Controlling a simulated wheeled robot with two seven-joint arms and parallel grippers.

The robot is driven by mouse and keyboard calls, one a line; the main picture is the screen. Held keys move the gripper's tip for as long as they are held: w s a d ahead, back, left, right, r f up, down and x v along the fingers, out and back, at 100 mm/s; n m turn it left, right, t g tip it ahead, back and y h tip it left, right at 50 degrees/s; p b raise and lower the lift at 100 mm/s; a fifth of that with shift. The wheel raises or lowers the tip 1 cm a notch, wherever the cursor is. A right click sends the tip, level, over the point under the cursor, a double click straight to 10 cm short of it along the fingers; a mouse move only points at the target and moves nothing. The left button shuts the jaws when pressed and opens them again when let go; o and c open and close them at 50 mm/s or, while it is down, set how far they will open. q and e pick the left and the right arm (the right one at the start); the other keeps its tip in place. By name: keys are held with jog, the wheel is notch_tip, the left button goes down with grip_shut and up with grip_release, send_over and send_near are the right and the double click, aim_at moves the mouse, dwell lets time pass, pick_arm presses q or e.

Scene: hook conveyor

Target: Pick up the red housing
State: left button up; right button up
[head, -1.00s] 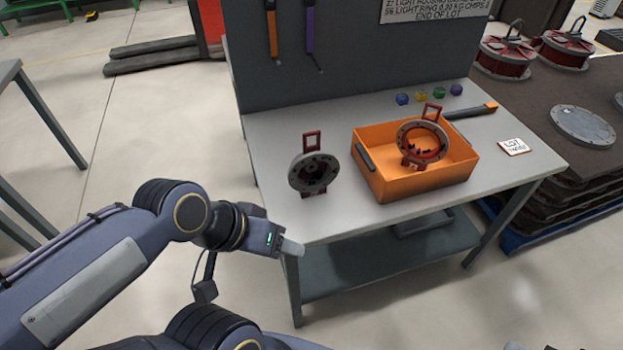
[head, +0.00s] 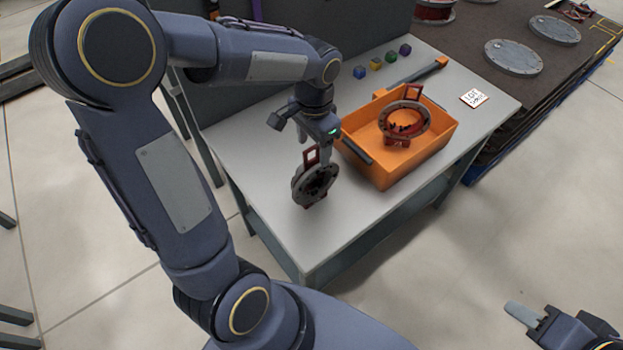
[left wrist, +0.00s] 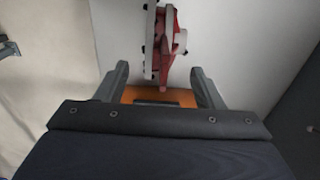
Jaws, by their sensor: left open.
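A red housing (head: 316,183) with a dark grey flanged ring face and a red square handle on top stands upright on the table (head: 270,215). A second red housing (head: 405,121) with a similar handle sits in the orange crate (head: 385,177). My left gripper (head: 320,148) is above the table housing, close to its handle. In the left wrist view this red housing (left wrist: 165,45) shows edge-on between the two spread, empty fingers (left wrist: 160,85). Whether the fingers touch it cannot be told. My right gripper (head: 527,316) is at the lower right, away from the table; its finger opening is unclear.
The crate stands close to the right of the table housing. Several small coloured cubes (head: 376,64), a grey bar with an orange end (head: 418,72) and a label card (head: 474,98) lie further back. The front left of the table is bare.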

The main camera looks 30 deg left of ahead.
aim_at(314, 166)
pick_arm(q)
notch_tip(314, 166, down, 6)
jog(key=shift+r+p, duration=0.1)
jog(key=shift+p, duration=0.4)
grip_shut()
jog(key=shift+w, duration=0.1)
